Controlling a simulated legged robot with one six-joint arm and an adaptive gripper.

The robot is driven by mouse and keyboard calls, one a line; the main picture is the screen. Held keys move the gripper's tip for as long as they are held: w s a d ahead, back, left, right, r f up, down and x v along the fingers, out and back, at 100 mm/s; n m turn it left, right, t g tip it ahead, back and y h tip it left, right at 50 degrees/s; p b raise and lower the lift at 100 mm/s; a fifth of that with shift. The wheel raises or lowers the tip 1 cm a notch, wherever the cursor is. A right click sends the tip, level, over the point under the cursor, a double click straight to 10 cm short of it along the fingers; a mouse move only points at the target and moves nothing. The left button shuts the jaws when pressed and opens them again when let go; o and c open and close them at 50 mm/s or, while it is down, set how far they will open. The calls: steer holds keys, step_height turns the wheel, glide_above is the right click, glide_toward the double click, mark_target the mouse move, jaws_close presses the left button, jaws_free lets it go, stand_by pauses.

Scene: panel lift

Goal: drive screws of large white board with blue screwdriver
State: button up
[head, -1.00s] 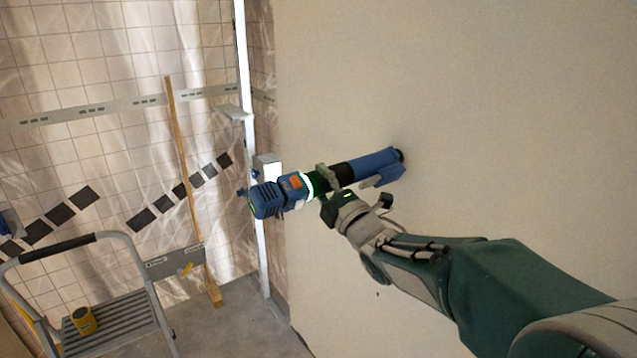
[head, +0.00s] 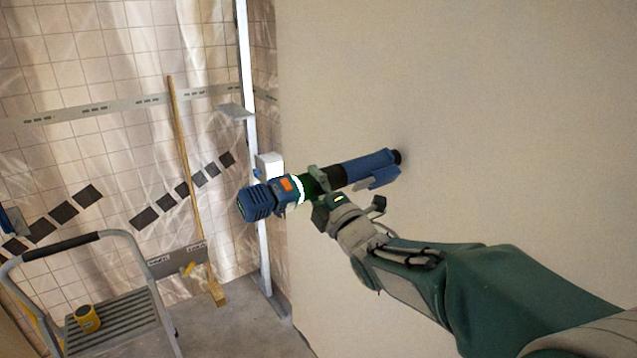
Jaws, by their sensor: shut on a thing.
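The large white board (head: 480,130) fills the right half of the head view as an upright, pale surface. The blue screwdriver (head: 368,167) is a power tool with a blue ribbed rear end at the left and a dark tip at the right. My gripper (head: 322,192) is shut on the tool around its dark middle section. The dark tip is close to the board's face; I cannot tell whether it touches. No screw is visible at the tip.
A grey step ladder (head: 110,310) with a yellow tape roll (head: 87,318) stands at lower left. A metal stud (head: 246,80) runs along the board's left edge. A wooden-handled tool (head: 183,140) leans on the plastic-covered tiled wall (head: 90,60). Floor between is clear.

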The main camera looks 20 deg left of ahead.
steer(key=shift+s+a+r, duration=0.15)
steer(key=shift+s+a, duration=0.7)
steer(key=shift+s, duration=0.05)
stand_by(0.6)
